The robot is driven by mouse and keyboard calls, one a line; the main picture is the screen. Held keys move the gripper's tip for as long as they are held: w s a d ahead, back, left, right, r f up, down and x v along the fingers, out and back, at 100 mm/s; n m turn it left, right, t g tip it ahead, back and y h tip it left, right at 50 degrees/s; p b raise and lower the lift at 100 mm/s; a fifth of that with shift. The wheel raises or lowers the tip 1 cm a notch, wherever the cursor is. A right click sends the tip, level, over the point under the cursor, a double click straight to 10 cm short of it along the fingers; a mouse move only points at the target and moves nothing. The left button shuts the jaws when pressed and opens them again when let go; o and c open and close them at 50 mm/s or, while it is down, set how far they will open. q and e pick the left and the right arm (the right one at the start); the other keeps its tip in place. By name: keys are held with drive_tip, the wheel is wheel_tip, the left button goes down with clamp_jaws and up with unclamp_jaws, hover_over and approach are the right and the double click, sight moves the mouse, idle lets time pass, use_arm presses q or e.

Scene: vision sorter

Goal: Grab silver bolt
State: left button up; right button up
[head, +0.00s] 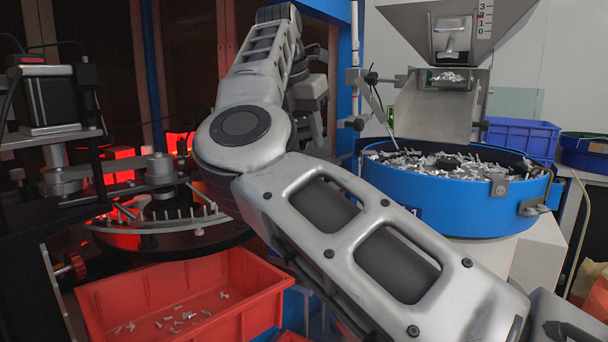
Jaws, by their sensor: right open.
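Many silver bolts (455,167) lie heaped in the round blue feeder bowl (445,205) at the right. Several more small silver bolts (188,315) lie scattered on the floor of the red bin (243,300) at the lower left. My right arm comes in from the lower right, bends at the elbow and reaches up and back. My right gripper (316,128) hangs down behind the forearm, left of the blue bowl and apart from it. It is open; I see nothing held in it, though its fingertips are small and partly hidden. My left gripper is not in view.
A metal hopper (458,50) with a chute stands above the bowl. A dark round sorting table (170,232) with upright pins is at the left, under a camera fixture (48,95). Blue crates (520,138) stand behind the bowl. A blue post (354,60) rises right of my gripper.

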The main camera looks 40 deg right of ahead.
drive_tip(key=shift+w+x, duration=0.15)
drive_tip(key=shift+x, duration=1.35)
drive_tip(key=shift+w+x, duration=0.2)
drive_tip(key=shift+x, duration=1.35)
drive_tip(key=shift+a, duration=0.1)
clamp_jaws()
